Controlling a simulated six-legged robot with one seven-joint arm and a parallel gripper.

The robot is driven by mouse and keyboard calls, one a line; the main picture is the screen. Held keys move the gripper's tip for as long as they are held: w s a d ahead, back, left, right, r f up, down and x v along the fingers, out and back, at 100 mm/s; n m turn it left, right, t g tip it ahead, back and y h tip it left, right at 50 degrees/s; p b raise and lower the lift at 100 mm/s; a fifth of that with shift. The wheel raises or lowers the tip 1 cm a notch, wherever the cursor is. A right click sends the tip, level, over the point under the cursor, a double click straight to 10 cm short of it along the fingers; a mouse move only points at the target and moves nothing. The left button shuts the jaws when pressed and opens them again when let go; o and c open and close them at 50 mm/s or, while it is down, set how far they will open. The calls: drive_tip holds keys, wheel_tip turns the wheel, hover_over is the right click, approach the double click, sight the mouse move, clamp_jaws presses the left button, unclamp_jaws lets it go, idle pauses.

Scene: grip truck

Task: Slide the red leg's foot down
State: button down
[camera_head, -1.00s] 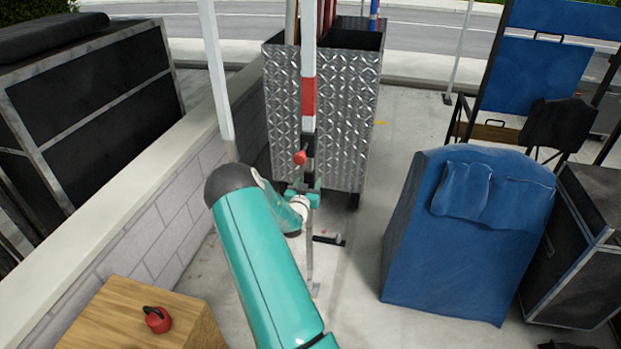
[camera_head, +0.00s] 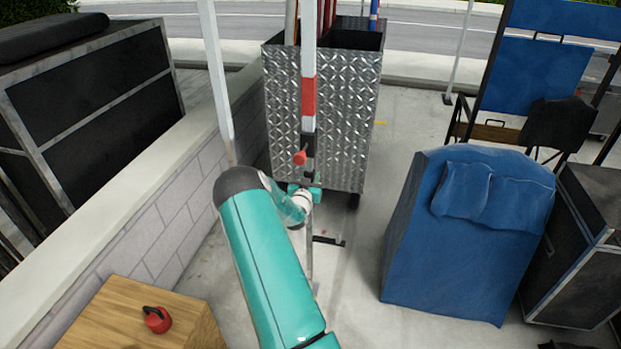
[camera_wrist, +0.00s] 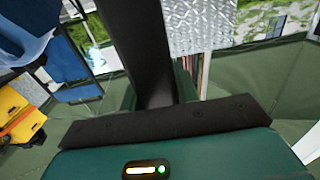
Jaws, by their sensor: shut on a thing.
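The red leg (camera_head: 309,95) is an upright pole with a white upper part, a red band, black and white bands and a red knob (camera_head: 300,157). A thin grey rod (camera_head: 309,262) runs down below my gripper (camera_head: 305,189) towards the ground; its foot is small and hard to make out. My gripper is shut around the leg's lower part, below the red knob. In the wrist view a dark bar (camera_wrist: 138,45) passes between the green fingers. My teal arm partly hides the area beside the leg.
A diamond-plate metal cart (camera_head: 345,110) stands close behind the leg. A low block wall (camera_head: 165,210) is at left, with a wooden box (camera_head: 130,320) bearing a red weight (camera_head: 157,320). A blue-covered case (camera_head: 470,240) stands at right.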

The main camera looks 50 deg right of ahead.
wheel_tip(320, 180, down, 12)
drive_tip(key=shift+f, duration=0.25)
drive_tip(key=shift+a+f, duration=0.1)
drive_tip(key=c, duration=1)
unclamp_jaws()
drive_tip(key=shift+f, duration=0.1)
drive_tip(key=shift+c, duration=0.2)
drive_tip(key=v, duration=1.3)
drive_tip(key=shift+s+a+r, duration=0.2)
drive_tip(key=shift+a, duration=0.05)
